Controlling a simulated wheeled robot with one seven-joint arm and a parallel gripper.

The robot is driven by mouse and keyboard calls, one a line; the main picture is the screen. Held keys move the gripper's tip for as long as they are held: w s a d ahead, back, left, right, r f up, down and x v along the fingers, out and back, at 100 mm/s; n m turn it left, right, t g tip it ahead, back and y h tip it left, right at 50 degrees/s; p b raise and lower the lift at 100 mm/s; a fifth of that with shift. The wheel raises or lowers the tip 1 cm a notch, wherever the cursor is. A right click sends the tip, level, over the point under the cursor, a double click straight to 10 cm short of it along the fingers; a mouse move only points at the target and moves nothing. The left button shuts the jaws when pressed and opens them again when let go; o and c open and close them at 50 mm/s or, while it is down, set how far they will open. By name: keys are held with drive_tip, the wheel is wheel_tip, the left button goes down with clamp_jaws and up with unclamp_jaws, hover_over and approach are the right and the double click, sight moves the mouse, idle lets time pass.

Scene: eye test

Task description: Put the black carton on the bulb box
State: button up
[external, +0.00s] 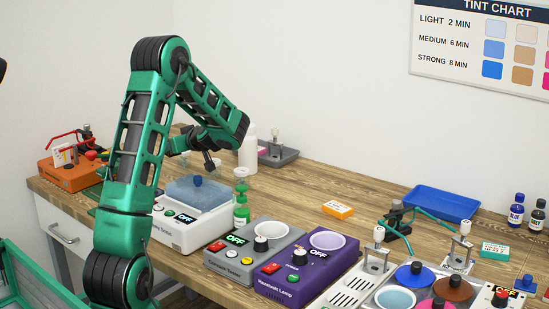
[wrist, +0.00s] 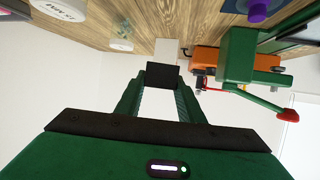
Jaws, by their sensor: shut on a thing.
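My gripper (wrist: 162,84) is shut on the black carton (wrist: 162,75), which sits between its fingertips in the wrist view. In the external view the green hand (external: 190,146) hangs above the back left of the bench, and its fingertips and the carton are hidden behind my arm. I cannot tell for sure which thing is the bulb box. A small yellow-orange labelled box (external: 338,209) lies flat mid-bench, well right of my gripper; its print is too small to read. A pale block (wrist: 167,49) shows just beyond the carton in the wrist view.
An orange device (external: 70,172) with a red lever stands at the bench's left end. A white bottle (external: 249,150) stands behind. Wood around the yellow-orange box is clear.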

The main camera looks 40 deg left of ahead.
drive_tip(key=s+a+r+n+g, duration=0.1)
drive_tip(key=s+a+r, duration=0.25)
drive_tip(key=a, duration=0.45)
drive_tip(key=s+a+r+n+g, duration=0.1)
drive_tip(key=s+a+r, duration=0.1)
drive_tip(key=a+r, duration=0.4)
drive_tip(key=s+a+r+g, duration=0.1)
drive_tip(key=s+a+r, duration=0.2)
drive_tip(key=a, duration=0.6)
drive_tip(key=w+d+f, duration=0.1)
drive_tip(key=w+f, duration=0.1)
drive_tip(key=w, duration=0.1)
drive_tip(key=w+d+f, duration=0.2)
drive_tip(key=w, duration=0.2)
drive_tip(key=w+d+f, duration=0.2)
drive_tip(key=w, duration=0.1)
drive_tip(key=shift+w+f, duration=0.3)
drive_tip(key=shift+f, duration=0.1)
drive_tip(key=shift+w+f, duration=0.1)
drive_tip(key=shift+f, duration=1.95)
drive_tip(key=shift+f, duration=0.1)
drive_tip(key=o, duration=1)
drive_tip(key=v, duration=1.2)
drive_tip(key=shift+d, duration=0.1)
